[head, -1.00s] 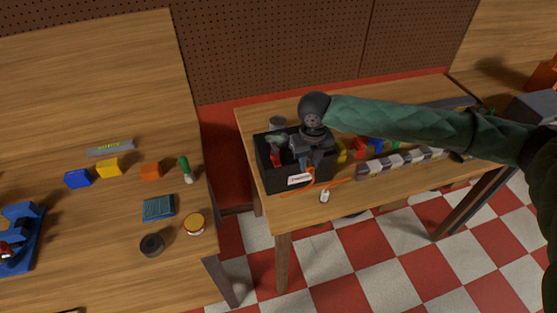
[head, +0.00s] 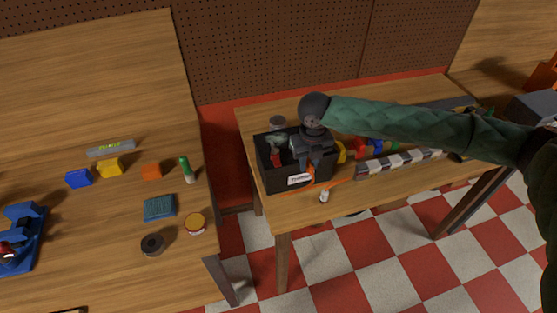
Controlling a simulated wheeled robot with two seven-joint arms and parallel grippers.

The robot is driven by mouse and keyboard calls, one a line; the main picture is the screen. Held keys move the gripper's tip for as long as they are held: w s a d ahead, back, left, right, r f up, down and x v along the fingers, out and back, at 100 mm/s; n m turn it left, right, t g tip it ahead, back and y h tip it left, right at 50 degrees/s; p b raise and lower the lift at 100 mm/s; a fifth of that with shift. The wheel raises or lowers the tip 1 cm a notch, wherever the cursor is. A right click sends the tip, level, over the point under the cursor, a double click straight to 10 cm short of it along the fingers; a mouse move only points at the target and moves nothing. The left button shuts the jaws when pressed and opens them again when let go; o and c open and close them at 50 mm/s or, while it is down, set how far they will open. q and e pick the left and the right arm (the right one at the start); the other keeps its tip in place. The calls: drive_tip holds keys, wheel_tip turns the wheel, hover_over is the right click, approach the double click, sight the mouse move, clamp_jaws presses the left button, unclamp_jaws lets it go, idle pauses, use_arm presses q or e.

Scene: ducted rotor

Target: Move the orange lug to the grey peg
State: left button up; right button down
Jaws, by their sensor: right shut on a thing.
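My right gripper (head: 311,172) is at the front right of the black box (head: 270,179), pointing down, on the table at the right. An orange piece (head: 310,188), which I take for the orange lug, shows at its fingertips. The gripper is shut on it, though the fingers hide most of it. A thin orange strip (head: 340,182) runs right from there along the tabletop. I cannot pick out the grey peg for sure. A grey round thing (head: 277,122) stands behind the box. My left gripper is not in view.
The box holds red and grey-green items and has a white label (head: 300,179). Right of it are yellow (head: 341,152), red and blue pieces and a striped bar (head: 400,162). A small white item (head: 324,196) lies at the front edge. The left table (head: 90,50) holds several loose items.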

drive_tip(key=shift+r, duration=0.1)
drive_tip(key=shift+w+a, duration=0.25)
drive_tip(key=shift+w, duration=0.45)
drive_tip(key=shift+w+a, duration=0.2)
drive_tip(key=shift+w, duration=0.45)
idle(0.6)
drive_tip(key=c, duration=1.1)
unclamp_jaws()
drive_tip(key=shift+c, duration=0.2)
drive_tip(key=shift+r+b, duration=0.3)
drive_tip(key=shift+b, duration=0.05)
wheel_tip(320, 180, up, 6)
drive_tip(key=b, duration=0.3)
drive_tip(key=shift+r, duration=0.55)
